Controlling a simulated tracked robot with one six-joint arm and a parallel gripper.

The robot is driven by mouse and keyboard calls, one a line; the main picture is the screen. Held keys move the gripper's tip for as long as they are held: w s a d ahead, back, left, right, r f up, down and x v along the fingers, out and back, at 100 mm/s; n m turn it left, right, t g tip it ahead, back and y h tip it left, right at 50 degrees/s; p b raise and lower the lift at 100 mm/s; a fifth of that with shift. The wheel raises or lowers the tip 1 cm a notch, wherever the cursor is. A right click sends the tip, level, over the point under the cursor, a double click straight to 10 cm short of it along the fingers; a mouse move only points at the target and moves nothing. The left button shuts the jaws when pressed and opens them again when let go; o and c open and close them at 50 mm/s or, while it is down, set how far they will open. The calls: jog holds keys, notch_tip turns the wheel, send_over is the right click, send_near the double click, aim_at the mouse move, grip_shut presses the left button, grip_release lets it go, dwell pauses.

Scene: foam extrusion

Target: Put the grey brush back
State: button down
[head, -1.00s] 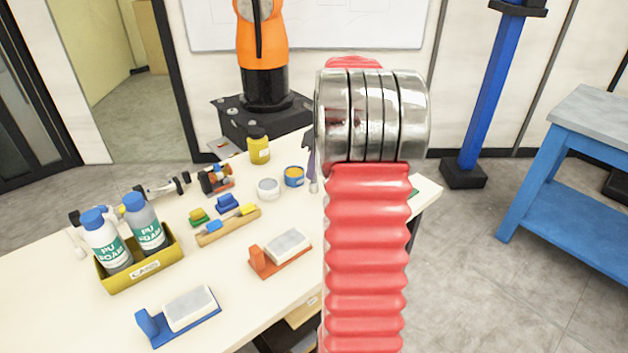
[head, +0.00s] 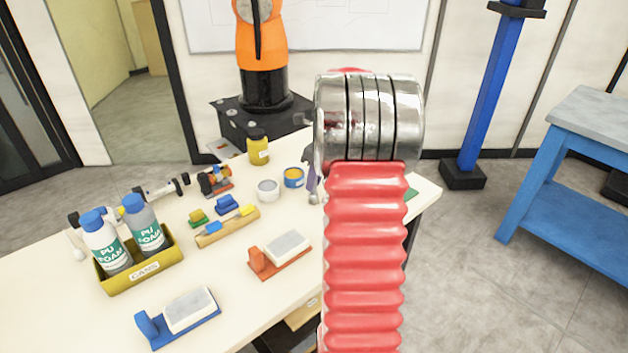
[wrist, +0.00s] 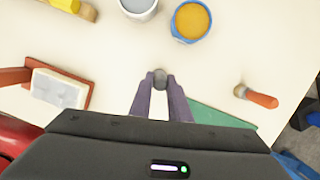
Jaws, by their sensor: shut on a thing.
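My gripper (wrist: 160,88) has two purple fingers, shut on the grey brush (wrist: 160,76). In the wrist view only the brush's rounded grey end shows between the fingertips; the rest is hidden under them. In the head view the purple fingers show just left of my red arm, with the pale lower part of the brush (head: 313,198) below them, upright over the table. I cannot tell whether it touches the tabletop. A green flat piece (wrist: 222,117) lies right of the fingers, partly covered by my gripper body. A brush with an orange handle (wrist: 262,99) lies farther right.
A blue tub with orange contents (head: 293,177) and a white tub (head: 268,190) stand left of the gripper. An orange float (head: 281,254), a blue float (head: 180,315) and a yellow can crate (head: 144,281) stand on the table (head: 60,310). The table's right edge is close.

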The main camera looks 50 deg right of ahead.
jog(key=c, duration=1.7)
grip_release()
jog(key=shift+o, duration=0.2)
jog(key=v, duration=1.2)
jog(key=s+a+r+n, duration=0.1)
jog(key=a+r+n, duration=0.2)
jog(key=a+n, duration=0.75)
jog(key=s+a+r+n, duration=0.15)
jog(key=a+n, duration=0.45)
jog(key=a, duration=0.9)
jog(key=s+a+f+n+t, duration=0.1)
jog(key=s+a+f+n, duration=0.1)
jog(key=s+a+n, duration=0.4)
jog(key=s+a+f+n+t, duration=0.1)
jog(key=s+a+f+n, duration=0.1)
jog(key=s+a+n, duration=0.4)
jog(key=a+n, duration=0.4)
jog(key=n, duration=0.1)
jog(key=shift+s+f+n+t, duration=0.3)
jog(key=shift+n+t, duration=0.05)
jog(key=shift+t, duration=0.05)
